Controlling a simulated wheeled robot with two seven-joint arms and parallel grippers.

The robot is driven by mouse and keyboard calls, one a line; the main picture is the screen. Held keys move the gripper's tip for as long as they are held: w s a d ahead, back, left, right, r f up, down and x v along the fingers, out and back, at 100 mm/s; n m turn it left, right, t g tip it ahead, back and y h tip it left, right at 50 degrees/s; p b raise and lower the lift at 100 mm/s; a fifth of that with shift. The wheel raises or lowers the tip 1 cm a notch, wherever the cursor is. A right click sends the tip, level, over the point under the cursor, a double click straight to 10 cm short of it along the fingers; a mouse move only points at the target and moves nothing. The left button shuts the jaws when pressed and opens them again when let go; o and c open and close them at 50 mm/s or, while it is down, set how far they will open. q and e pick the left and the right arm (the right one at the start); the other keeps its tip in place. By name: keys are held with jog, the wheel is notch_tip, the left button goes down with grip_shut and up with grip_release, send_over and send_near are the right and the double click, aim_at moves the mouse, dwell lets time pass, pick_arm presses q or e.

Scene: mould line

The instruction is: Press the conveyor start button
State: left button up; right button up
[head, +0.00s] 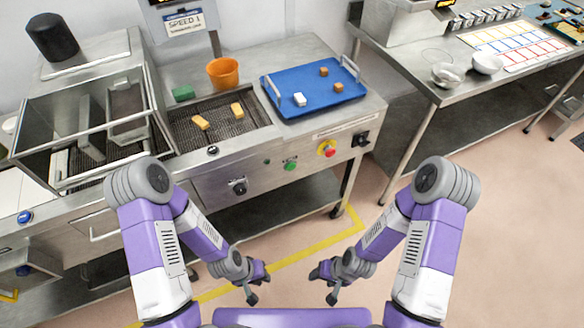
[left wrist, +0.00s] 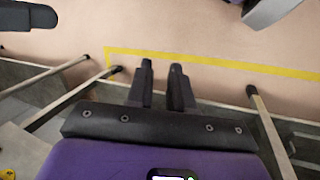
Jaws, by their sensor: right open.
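The conveyor start button looks to be the green button (head: 290,165) on the front panel of the conveyor machine (head: 220,185), left of a red and yellow emergency stop (head: 326,149). My left gripper (head: 256,287) hangs low in front of the machine, below and left of the green button, well apart from it. In the left wrist view its two black fingers (left wrist: 162,68) stand apart with nothing between them. My right gripper (head: 327,287) is low on the right, open and empty, away from the panel. The button is not seen in the left wrist view.
A black knob (head: 239,187) and a black switch (head: 361,139) share the front panel. The belt (head: 222,122) carries yellow pieces. A blue tray (head: 315,103) and an orange cup (head: 223,73) sit on top. Floor before the machine is clear, with a yellow line (head: 290,257).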

pick_arm(q)
grip_shut()
dwell(1.4)
